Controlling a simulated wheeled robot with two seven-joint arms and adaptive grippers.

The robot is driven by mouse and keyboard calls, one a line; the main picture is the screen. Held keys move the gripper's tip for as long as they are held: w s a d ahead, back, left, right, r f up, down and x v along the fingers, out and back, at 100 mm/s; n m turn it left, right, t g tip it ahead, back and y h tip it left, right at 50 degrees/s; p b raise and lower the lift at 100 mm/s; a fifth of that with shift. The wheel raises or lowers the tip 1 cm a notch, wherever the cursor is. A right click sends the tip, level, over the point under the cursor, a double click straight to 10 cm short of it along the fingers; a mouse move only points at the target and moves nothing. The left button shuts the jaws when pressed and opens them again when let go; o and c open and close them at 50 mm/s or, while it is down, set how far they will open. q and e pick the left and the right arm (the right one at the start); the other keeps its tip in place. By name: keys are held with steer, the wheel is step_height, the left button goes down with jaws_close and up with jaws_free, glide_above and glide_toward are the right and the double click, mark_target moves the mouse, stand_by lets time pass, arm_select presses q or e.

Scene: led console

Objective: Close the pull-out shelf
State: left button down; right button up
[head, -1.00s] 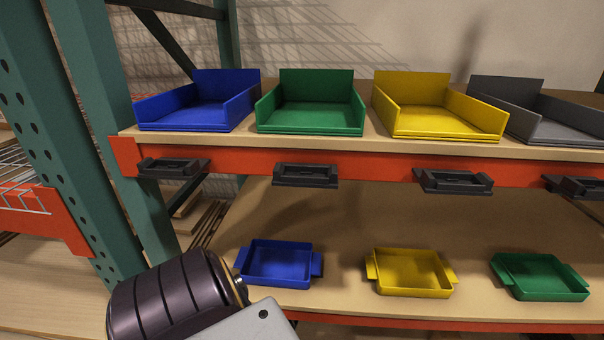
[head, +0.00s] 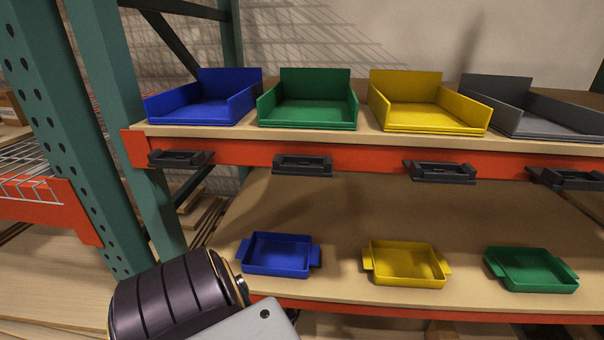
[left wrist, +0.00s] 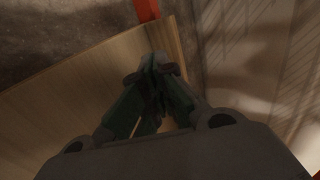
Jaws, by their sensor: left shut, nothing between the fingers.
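The lower wooden shelf board (head: 340,285) projects from under the orange beam (head: 300,154), with its orange front edge (head: 440,314) toward me; I take it as the pull-out shelf. It carries a blue tray (head: 277,255), a yellow tray (head: 405,264) and a green tray (head: 530,270). My left gripper (left wrist: 158,68) is in the left wrist view, shut and empty, with its fingertips in front of a wooden board (left wrist: 75,95) near that board's end. I cannot tell whether they touch. In the head view only my left arm shows. My right gripper is in no view.
The upper shelf holds blue (head: 205,98), green (head: 308,100), yellow (head: 428,102) and grey (head: 535,108) bins. Dark brackets (head: 303,165) stick out from the beam. A green rack post (head: 70,130) stands at the left, beside a wire-mesh shelf (head: 30,165).

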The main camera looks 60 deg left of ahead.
arm_select(q)
steer(key=shift+s+d+r, duration=0.15)
steer(key=shift+s+d, duration=0.15)
steer(key=shift+s+d+r, duration=0.1)
steer(key=shift+d+r, duration=0.05)
steer(key=shift+s+d+p, duration=0.1)
steer(key=shift+d+p, duration=0.05)
steer(key=shift+p, duration=0.2)
steer(key=shift+s+d+r, duration=0.2)
steer(key=shift+d+r, duration=0.05)
steer(key=shift+p+v, duration=1)
steer(key=shift+v, duration=0.35)
steer(key=shift+p+v, duration=0.65)
steer(key=shift+v, duration=0.6)
steer(key=shift+p+v, duration=0.6)
steer(key=shift+v, duration=0.85)
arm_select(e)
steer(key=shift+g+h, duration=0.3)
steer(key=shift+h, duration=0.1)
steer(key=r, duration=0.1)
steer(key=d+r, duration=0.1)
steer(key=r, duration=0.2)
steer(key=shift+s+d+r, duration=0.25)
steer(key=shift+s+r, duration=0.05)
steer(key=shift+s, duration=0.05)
